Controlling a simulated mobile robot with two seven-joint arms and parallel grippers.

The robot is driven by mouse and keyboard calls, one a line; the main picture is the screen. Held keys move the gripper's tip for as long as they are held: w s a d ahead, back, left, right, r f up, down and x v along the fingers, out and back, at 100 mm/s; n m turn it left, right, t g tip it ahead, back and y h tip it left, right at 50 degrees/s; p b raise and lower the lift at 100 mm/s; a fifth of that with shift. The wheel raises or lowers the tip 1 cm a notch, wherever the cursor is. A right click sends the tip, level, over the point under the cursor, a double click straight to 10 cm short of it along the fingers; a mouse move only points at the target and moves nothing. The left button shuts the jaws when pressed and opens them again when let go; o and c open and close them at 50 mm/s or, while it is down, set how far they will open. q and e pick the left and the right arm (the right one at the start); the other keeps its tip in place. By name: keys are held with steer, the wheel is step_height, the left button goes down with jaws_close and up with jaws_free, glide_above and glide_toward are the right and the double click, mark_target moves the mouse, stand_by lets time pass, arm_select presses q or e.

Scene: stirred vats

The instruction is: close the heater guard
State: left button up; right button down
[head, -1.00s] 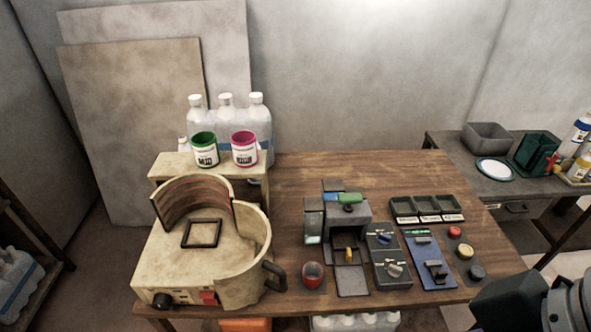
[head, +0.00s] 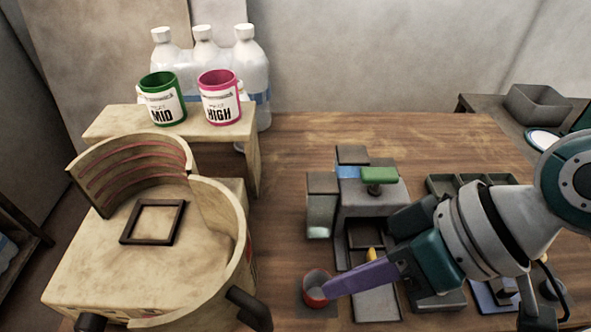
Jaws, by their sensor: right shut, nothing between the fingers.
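The heater (head: 75,265) is a cream box at the left of the table with a dark square frame (head: 153,222) on top. A curved back wall (head: 140,160) with reddish lines inside stands behind the frame. The heater guard (head: 232,225), a curved cream wall, stands along the right side and curls round the front. Its black handle (head: 248,307) sticks out at the lower right. The front left of the heater top is uncovered. My right gripper (head: 328,291) has purple fingers, shut and empty, pointing left by a red cup, to the right of the handle and apart from it. My left gripper is out of view.
The small red cup (head: 314,286) is at my right fingertips; contact is unclear. A grey device (head: 372,200) stands behind my right gripper. A green-rimmed pot (head: 163,103) and a pink-rimmed pot (head: 220,100) stand on the raised shelf (head: 105,122).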

steer(key=s+a+f+p, duration=0.1)
steer(key=a+f, duration=0.1)
steer(key=a, duration=0.3)
steer(key=shift+s+a+f+p, duration=0.2)
steer(key=shift+s+f+p, duration=0.1)
steer(key=shift+s, duration=0.1)
